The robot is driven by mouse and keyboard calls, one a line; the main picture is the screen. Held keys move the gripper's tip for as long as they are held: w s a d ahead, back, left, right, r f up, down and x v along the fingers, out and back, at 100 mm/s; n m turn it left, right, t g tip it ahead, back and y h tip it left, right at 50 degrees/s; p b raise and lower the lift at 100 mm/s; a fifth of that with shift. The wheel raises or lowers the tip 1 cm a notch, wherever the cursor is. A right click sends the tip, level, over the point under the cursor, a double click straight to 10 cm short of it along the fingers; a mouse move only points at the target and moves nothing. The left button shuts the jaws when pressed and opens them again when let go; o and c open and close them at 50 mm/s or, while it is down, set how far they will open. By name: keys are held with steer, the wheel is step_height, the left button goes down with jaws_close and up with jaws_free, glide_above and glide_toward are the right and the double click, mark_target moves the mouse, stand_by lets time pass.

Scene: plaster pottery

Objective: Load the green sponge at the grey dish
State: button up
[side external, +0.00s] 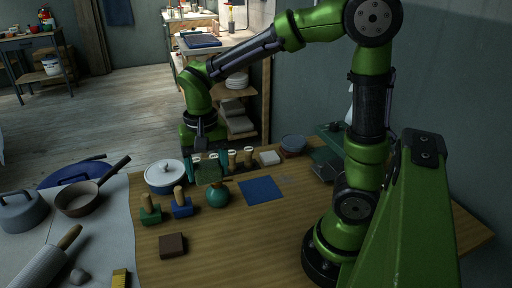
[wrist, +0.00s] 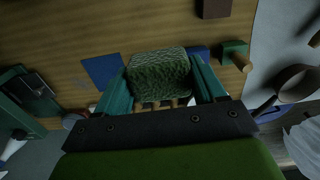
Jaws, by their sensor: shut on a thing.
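My gripper (side external: 209,168) is shut on the green sponge (wrist: 160,76), a rough mottled block between its two teal fingers. In the side view the sponge (side external: 209,174) is held in the air above the back middle of the wooden table. A round blue-grey dish (side external: 293,142) sits at the table's back right, to the right of my gripper and apart from it. It may be the grey dish. A small dark grey square piece (side external: 325,172) lies nearer my base; whether it is a dish I cannot tell.
A teal round pot (side external: 217,195) stands just below my gripper. Green (side external: 150,212) and blue (side external: 182,204) blocks with wooden handles and a lidded pot (side external: 165,176) are to its left. A blue square (side external: 262,190) lies flat to the right. A brown block (side external: 172,245) is in front.

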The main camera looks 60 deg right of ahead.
steer(key=w+d+m, duration=0.2)
steer(key=w+d, duration=0.1)
steer(key=d, duration=0.7)
steer(key=m, duration=0.7)
glide_above(294, 141)
steer(key=shift+d+f, duration=0.15)
steer(key=shift+f, duration=5.2)
steer(key=shift+f, duration=0.5)
steer(key=shift+f, duration=0.1)
